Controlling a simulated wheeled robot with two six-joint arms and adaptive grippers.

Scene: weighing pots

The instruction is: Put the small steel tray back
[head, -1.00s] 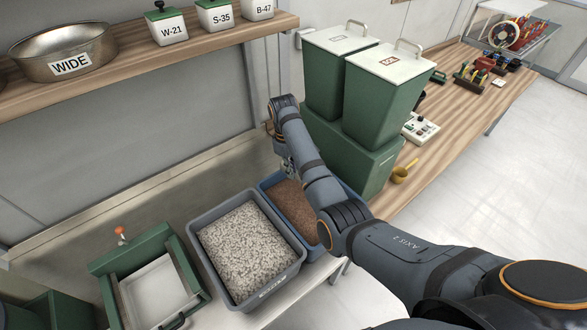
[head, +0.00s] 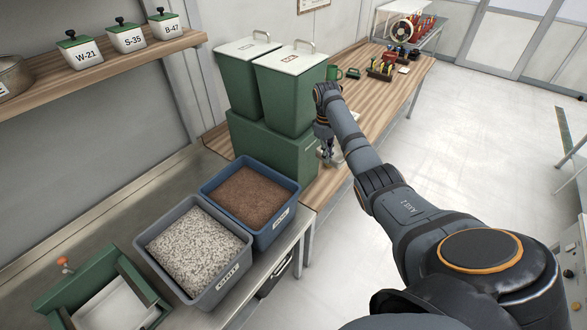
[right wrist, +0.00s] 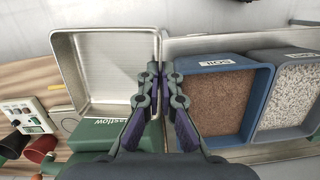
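The small steel tray (right wrist: 105,75) is a shiny square pan in the upper left of the right wrist view, with its hollow facing the camera. My right gripper (right wrist: 159,68) has its fingertips closed on both sides of the tray's right wall. In the head view my right gripper (head: 326,150) is low beside the front of the green bins, over the wooden bench. The tray is mostly hidden there, and I cannot make it out clearly. My left gripper is not in view.
A blue soil bin (head: 249,195) and a grey bin of pale granules (head: 196,245) stand left of the gripper. Tall lidded green bins (head: 289,97) rise behind it. A white control box (right wrist: 26,116) and tools lie farther along the wooden bench (head: 395,100).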

